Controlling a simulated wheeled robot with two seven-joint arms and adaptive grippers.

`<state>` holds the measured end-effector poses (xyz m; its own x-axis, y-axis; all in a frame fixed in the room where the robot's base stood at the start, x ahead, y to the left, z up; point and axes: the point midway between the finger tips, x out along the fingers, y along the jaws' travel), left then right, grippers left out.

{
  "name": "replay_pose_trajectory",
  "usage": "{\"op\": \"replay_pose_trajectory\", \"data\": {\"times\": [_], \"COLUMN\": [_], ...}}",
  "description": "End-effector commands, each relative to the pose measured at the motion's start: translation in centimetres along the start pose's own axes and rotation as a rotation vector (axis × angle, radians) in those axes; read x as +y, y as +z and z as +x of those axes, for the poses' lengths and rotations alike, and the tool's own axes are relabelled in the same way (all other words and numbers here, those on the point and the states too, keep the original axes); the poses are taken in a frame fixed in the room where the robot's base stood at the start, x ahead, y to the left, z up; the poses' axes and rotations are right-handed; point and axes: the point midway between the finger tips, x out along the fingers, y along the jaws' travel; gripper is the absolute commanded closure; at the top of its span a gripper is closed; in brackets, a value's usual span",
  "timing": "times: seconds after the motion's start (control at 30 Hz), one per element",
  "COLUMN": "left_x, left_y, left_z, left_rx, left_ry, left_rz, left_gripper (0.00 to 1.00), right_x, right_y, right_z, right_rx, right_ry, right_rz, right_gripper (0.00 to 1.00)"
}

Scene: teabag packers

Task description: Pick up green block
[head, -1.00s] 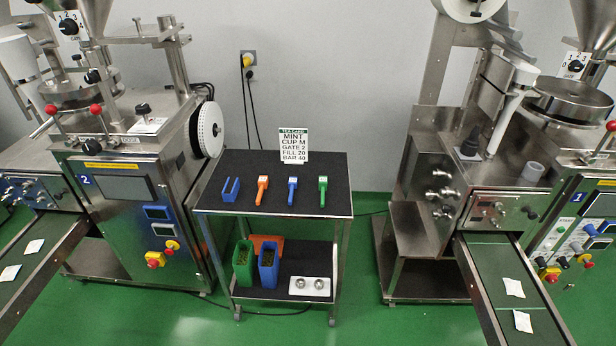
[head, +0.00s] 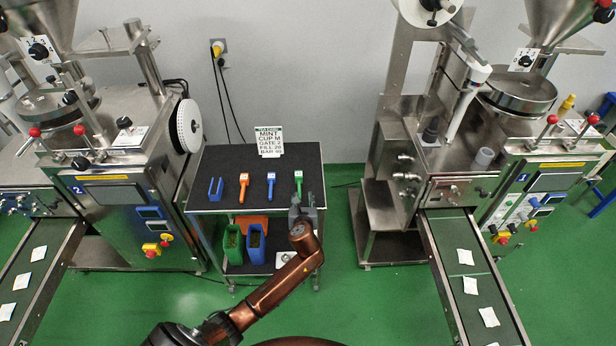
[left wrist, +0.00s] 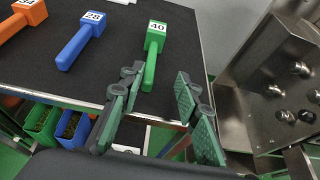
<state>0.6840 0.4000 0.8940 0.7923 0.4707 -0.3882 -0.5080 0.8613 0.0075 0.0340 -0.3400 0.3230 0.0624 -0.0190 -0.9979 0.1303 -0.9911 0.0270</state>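The green block (head: 299,186), a squarish head with a long handle and a white label reading 40, lies on the black top of the cart (head: 226,161), at the right of a row of tools. In the left wrist view the green block (left wrist: 152,62) points its handle toward me. My left gripper (head: 305,206) is at the cart's front edge, just in front of the handle. In the left wrist view its fingers (left wrist: 160,88) are wide apart with nothing between the pads. The handle end shows beyond the left fingertip. My right gripper is not in view.
A blue block (head: 270,187), an orange block (head: 243,188) and a blue forked piece (head: 216,189) lie to the left. A sign (head: 269,141) stands behind. Green (head: 232,250) and blue bins (head: 255,250) are on the lower shelf. Machines flank the cart.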

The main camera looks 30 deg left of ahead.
Motion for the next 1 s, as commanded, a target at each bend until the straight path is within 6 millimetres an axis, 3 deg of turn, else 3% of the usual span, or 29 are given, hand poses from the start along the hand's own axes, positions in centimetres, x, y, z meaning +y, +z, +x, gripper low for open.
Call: {"op": "replay_pose_trajectory", "data": {"times": [0.2, 0.5, 0.8, 1.0], "left_x": [1.5, 1.7, 1.4, 1.4], "left_y": [-0.1, -0.1, 0.0, 0.0], "left_z": [2.4, 6.4, 6.7, 6.7], "left_rx": [0.001, 0.003, 0.003, 0.003], "left_ry": [0.018, 0.019, 0.014, 0.014], "left_rz": [-0.009, -0.01, -0.009, -0.01], "left_gripper": [0.7, 0.7, 0.7, 0.84], "right_x": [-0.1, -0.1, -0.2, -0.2], "right_y": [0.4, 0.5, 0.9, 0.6], "right_z": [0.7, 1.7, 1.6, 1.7], "right_rx": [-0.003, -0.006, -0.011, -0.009], "right_ry": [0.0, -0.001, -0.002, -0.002], "right_rz": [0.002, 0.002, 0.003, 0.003], "right_gripper": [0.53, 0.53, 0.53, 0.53]}}
